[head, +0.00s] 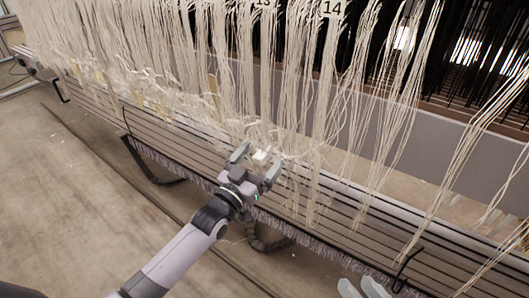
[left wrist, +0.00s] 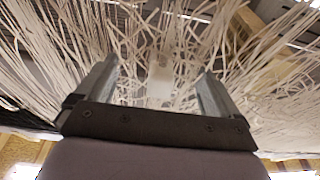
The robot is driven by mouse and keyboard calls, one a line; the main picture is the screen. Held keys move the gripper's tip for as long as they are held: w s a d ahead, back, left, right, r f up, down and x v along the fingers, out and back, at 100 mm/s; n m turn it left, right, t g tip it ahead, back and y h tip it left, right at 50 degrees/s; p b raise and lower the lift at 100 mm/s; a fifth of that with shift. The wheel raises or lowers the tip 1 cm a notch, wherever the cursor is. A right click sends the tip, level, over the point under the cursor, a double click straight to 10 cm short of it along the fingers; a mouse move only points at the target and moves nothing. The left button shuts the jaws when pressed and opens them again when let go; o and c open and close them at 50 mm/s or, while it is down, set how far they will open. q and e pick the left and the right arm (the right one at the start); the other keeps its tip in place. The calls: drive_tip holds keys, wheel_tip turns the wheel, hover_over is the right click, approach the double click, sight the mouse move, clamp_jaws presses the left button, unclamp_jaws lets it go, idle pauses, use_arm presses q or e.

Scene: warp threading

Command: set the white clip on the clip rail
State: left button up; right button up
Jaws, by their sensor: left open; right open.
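The white clip (head: 261,156) is a small pale block at the front of the hanging white threads, near the middle of the head view. In the left wrist view the white clip (left wrist: 159,82) shows between the fingers, apart from both. My left gripper (head: 256,160) is open with its two grey fingers on either side of the clip. The open fingers also show in the left wrist view (left wrist: 158,90). The clip rail (head: 330,200) appears to be among the long dark bars along the loom; threads partly hide it. Pale fingertips of my right gripper (head: 362,288) show at the bottom edge, apart and empty.
Bundles of white threads (head: 290,80) hang all along the loom, with numbered tags such as 14 (head: 333,9). Black brackets (head: 408,262) stick out from the loom's front edge. The floor (head: 90,200) on the left is mostly clear.

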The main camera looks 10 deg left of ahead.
sight(258, 162)
use_arm(q)
drive_tip(key=c, duration=1.6)
drive_tip(key=shift+p+v, duration=0.6)
drive_tip(key=shift+v, duration=0.25)
drive_tip(key=shift+p+v, duration=0.9)
drive_tip(key=shift+v, duration=1.25)
